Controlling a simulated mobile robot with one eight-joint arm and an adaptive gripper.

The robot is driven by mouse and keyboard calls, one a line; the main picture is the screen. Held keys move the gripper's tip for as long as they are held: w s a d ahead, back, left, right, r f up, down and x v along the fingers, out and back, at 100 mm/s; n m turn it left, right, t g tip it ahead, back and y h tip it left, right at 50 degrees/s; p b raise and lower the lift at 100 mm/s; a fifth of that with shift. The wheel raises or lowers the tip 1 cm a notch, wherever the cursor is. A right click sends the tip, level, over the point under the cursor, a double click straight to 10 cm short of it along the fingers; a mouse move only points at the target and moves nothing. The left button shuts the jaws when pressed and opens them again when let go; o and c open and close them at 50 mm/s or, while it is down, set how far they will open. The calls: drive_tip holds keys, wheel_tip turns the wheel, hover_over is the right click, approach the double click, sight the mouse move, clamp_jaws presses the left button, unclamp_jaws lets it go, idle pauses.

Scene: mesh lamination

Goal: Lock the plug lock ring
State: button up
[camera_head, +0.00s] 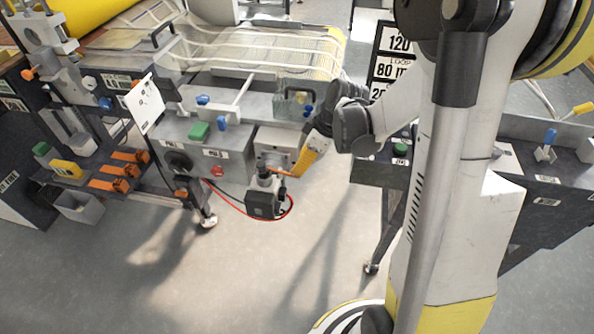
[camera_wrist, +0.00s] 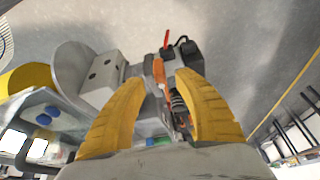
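In the head view, a dark plug assembly (camera_head: 264,198) hangs at the front of the machine, with a red cable looping beside it. A thin orange lever (camera_head: 284,172) shows just above it. My gripper (camera_head: 306,160) is to the upper right of the plug, its yellow fingers close to the lever. In the wrist view, my gripper (camera_wrist: 160,78) has its two yellow fingers apart. The orange lever (camera_wrist: 159,71) lies between the fingertips, with clear gaps beside it. The grey and dark plug body (camera_wrist: 184,58) is just beyond. I cannot make out the lock ring separately.
The grey machine housing (camera_head: 208,150) with a green button (camera_head: 199,131) stands left of the plug. A second dark console (camera_head: 376,172) is to the right. The floor (camera_head: 270,270) below is open, apart from machine legs and the red cable.

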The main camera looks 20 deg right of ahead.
drive_tip(key=shift+b+x, duration=0.35)
drive_tip(key=shift+x, duration=1.15)
clamp_jaws()
drive_tip(key=shift+w+d+n+g, duration=0.25)
drive_tip(key=shift+d+n+g, duration=0.1)
drive_tip(key=shift+n, duration=0.55)
unclamp_jaws()
